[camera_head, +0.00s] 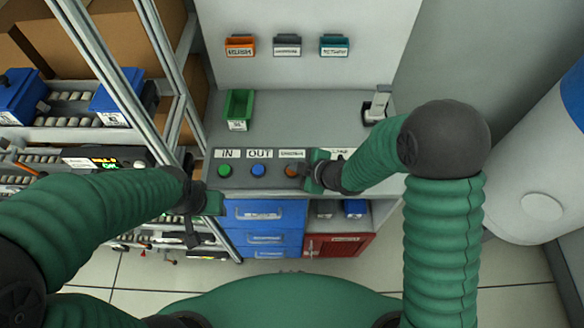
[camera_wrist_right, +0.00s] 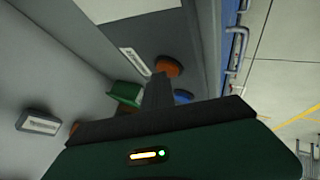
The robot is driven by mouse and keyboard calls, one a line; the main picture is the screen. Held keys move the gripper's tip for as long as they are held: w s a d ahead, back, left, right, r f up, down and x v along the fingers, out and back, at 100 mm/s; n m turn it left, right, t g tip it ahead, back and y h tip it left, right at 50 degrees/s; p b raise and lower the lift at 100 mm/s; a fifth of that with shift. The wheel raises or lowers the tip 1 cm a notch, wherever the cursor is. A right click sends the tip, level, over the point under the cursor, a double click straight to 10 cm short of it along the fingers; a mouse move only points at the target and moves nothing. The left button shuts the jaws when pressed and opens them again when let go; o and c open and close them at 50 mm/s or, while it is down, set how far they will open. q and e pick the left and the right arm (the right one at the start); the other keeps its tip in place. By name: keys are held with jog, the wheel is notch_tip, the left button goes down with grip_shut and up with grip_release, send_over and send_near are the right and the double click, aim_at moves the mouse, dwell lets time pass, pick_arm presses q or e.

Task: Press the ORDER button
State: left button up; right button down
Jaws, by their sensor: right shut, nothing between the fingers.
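A row of buttons sits along the front of the grey workbench (camera_head: 300,125). A green button (camera_head: 224,170) is under the IN label, a blue button (camera_head: 258,170) under OUT, and an orange button (camera_head: 291,170) under a third label (camera_head: 292,154) too small to read surely. My right gripper (camera_head: 304,172) is shut and empty, just right of the orange button. In the right wrist view the orange button (camera_wrist_right: 168,67) and blue button (camera_wrist_right: 183,97) show beyond its fingers (camera_wrist_right: 157,90); I cannot tell whether they touch. My left gripper (camera_head: 196,236) hangs left of the blue drawers; its jaws are unclear.
A green bin (camera_head: 239,108) stands on the bench behind the buttons. A metal rack (camera_head: 110,75) with blue bins is at left. Blue drawers (camera_head: 264,213) and a red cabinet (camera_head: 338,244) are below.

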jog(key=shift+a+r+p, duration=0.2)
jog(key=shift+r+p, duration=0.4)
jog(key=shift+r, duration=0.25)
notch_tip(320, 180, up, 5)
jog(key=p, duration=0.4)
dwell(0.4)
